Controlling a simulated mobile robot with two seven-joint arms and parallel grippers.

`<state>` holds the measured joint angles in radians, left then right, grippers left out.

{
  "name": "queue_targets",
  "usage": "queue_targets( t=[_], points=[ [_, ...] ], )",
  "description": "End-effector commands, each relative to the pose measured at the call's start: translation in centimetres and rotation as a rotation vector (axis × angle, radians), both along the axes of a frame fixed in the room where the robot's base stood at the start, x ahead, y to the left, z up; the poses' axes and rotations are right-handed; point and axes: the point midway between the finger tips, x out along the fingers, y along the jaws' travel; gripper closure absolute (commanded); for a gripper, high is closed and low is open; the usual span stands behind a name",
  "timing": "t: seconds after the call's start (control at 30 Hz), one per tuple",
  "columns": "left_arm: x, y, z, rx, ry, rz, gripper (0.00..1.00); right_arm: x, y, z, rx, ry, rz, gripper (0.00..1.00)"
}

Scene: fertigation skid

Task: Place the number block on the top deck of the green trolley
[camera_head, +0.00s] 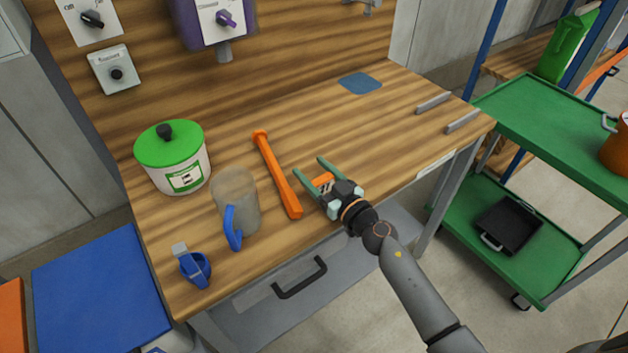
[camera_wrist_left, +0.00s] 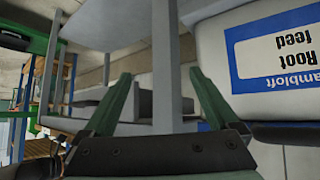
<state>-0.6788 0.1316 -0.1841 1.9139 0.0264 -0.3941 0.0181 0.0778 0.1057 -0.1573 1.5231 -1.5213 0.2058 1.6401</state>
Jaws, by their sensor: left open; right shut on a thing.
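The number block (camera_head: 323,181) is a small orange block with dark markings, between the fingers of my right gripper (camera_head: 308,166). The gripper is shut on it over the front part of the wooden bench; I cannot tell whether the block touches the top. The green trolley (camera_head: 540,132) stands to the right of the bench, its top deck partly clear. My left gripper (camera_wrist_left: 160,92) shows only in the left wrist view, open and empty, near a white container (camera_wrist_left: 270,55) with a blue-edged "Root feed" label.
An orange bat-shaped tool (camera_head: 277,175), a clear jug (camera_head: 236,198), a green-lidded tub (camera_head: 173,158) and a blue scoop (camera_head: 195,268) stand or lie on the bench (camera_head: 330,115). An orange pot (camera_head: 617,148) stands at the trolley deck's right; a black tray (camera_head: 508,226) lies below.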

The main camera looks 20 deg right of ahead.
Motion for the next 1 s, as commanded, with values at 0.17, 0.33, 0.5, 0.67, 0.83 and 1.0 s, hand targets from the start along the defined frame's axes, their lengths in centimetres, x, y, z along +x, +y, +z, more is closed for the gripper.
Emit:
queue_targets(
  t=[0.17,0.33,0.5,0.67,0.83,1.0],
  points=[
    [-0.02,0.0,-0.84,0.0,0.001,0.0,0.06,0.0,-0.01,-1.09,-0.001,-0.001,0.0,0.86],
    [-0.01,0.0,-0.77,0.0,0.0,0.0,0.06,-0.01,-0.01,-1.04,-0.001,-0.001,0.0,0.86],
    [0.0,0.0,-1.17,0.0,0.0,0.0,0.06,-0.01,0.0,-1.61,-0.001,-0.001,0.0,0.86],
    [0.0,0.0,-1.02,0.0,0.0,0.0,0.06,-0.01,0.0,-1.44,-0.001,-0.001,0.0,0.14],
    [0.01,-0.01,-1.01,0.0,0.0,0.0,0.06,-0.01,0.0,-1.44,-0.001,-0.001,0.0,0.02],
    [0.01,-0.01,-1.03,0.0,-0.001,0.0,0.06,-0.01,0.0,-1.45,-0.001,-0.001,0.0,0.02]
  ],
)
